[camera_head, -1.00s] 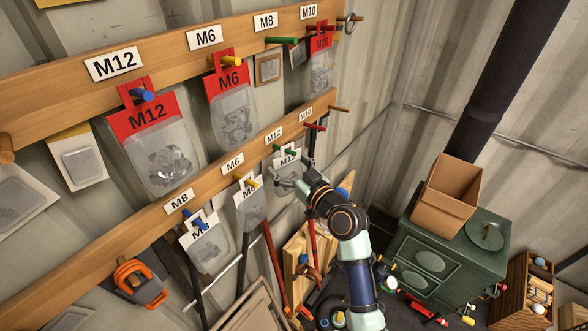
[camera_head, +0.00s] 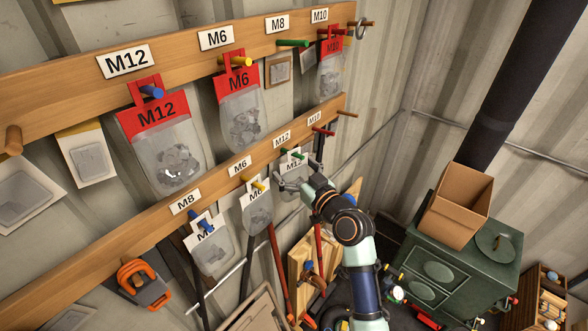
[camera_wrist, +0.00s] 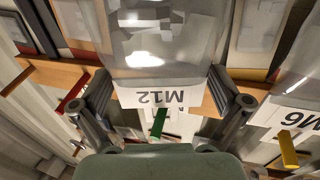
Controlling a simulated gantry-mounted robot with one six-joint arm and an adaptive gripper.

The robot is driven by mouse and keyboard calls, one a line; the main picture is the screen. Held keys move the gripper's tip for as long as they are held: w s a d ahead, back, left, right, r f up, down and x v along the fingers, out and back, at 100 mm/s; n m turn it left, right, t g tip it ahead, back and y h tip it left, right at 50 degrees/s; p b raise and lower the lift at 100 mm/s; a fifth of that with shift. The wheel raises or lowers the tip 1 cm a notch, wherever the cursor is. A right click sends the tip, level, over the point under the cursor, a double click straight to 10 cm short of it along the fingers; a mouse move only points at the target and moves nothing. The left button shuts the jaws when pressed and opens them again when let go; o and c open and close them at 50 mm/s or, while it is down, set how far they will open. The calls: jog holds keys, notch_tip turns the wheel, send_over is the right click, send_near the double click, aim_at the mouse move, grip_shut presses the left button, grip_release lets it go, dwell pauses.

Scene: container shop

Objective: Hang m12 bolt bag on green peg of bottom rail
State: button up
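The M12 bolt bag (camera_head: 296,178) with a white header hangs at the bottom rail (camera_head: 150,208), at its green peg (camera_head: 291,153). In the wrist view its M12 header (camera_wrist: 167,97) appears upside down, and the green peg (camera_wrist: 158,123) shows at the header's top edge. The peg seems to pass through the header's cut-out, though this is hard to tell. My gripper (camera_head: 294,183) is at the bag, and in the wrist view my gripper (camera_wrist: 163,98) has its fingers spread, one on each side of the bag. Finger contact with the bag's edges is unclear.
The white M6 bag (camera_head: 257,215) hangs on a yellow peg just left, and a white M8 bag (camera_head: 212,250) hangs farther left. A red peg (camera_head: 323,131) is close on the right. A red-header M12 bag (camera_head: 167,152) hangs on the top rail.

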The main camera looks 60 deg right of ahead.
jog(key=v, duration=1.2)
jog(key=w+a+r+n+y+p, duration=0.1)
jog(key=w+a, duration=0.3)
jog(key=a, duration=0.4)
jog(key=w+a+r+n+y+p, duration=0.1)
jog(key=w+a+n+y+p, duration=0.1)
jog(key=a, duration=0.6)
jog(key=w+a+r+n+g+y+p, duration=0.1)
jog(key=w+a+y+p, duration=0.2)
jog(key=w+a, duration=0.3)
jog(key=shift+w+a+r+y, duration=0.1)
jog(key=shift+a+r+y, duration=0.1)
jog(key=shift+a, duration=0.5)
jog(key=shift+w+a+r+y, duration=0.1)
jog(key=shift+a+r, duration=0.1)
jog(key=shift+a, duration=0.5)
jog(key=s+a+r+g+y+p, duration=0.1)
jog(key=a+p, duration=0.1)
jog(key=a, duration=0.7)
jog(key=s+a+r+n+g+y+p, duration=0.1)
jog(key=s+a+r+p, duration=0.1)
jog(key=a, duration=0.8)
jog(key=shift+s+a, duration=0.15)
jog(key=shift+s, duration=0.1)
